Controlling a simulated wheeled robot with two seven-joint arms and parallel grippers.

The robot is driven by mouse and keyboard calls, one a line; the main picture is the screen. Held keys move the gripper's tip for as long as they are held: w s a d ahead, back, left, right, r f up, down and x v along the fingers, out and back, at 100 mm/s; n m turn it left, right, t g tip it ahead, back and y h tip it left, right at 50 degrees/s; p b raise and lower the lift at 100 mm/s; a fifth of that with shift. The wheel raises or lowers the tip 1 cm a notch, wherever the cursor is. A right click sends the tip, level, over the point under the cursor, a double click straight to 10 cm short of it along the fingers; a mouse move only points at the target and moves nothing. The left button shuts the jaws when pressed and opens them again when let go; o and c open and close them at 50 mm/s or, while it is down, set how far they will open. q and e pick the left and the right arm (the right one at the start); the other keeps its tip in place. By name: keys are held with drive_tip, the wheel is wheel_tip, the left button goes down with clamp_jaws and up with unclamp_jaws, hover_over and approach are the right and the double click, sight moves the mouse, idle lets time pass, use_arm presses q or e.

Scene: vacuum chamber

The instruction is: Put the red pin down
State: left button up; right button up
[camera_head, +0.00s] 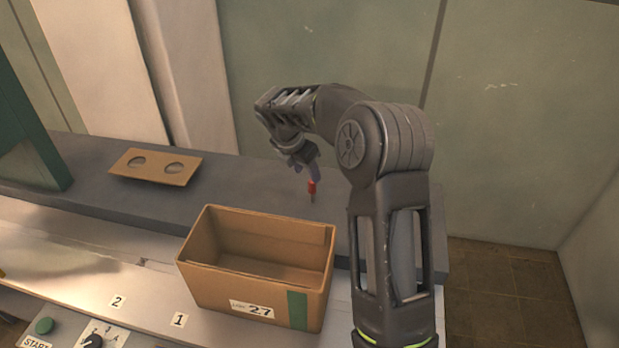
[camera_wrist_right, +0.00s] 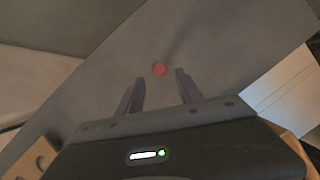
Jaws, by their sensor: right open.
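The red pin (camera_head: 312,188) stands about upright on the grey bench behind the cardboard box in the head view. In the right wrist view the red pin (camera_wrist_right: 159,69) shows as a small red disc, just beyond and between the fingertips. My right gripper (camera_head: 304,170) is just above the pin, its fingers pointing down. In the right wrist view its two purple-grey fingers (camera_wrist_right: 157,90) are apart, with nothing between them. I cannot tell whether a finger touches the pin. My left gripper is in neither view.
An open cardboard box (camera_head: 215,278) labelled 27 stands in front of the pin. A tan plate with two round holes (camera_head: 155,168) lies on the bench (camera_head: 235,185) at the left. A control panel with a green START button (camera_head: 45,325) is at the lower left. The bench around the pin is clear.

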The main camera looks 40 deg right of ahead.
drive_tip(key=v, duration=0.7)
idle(0.5)
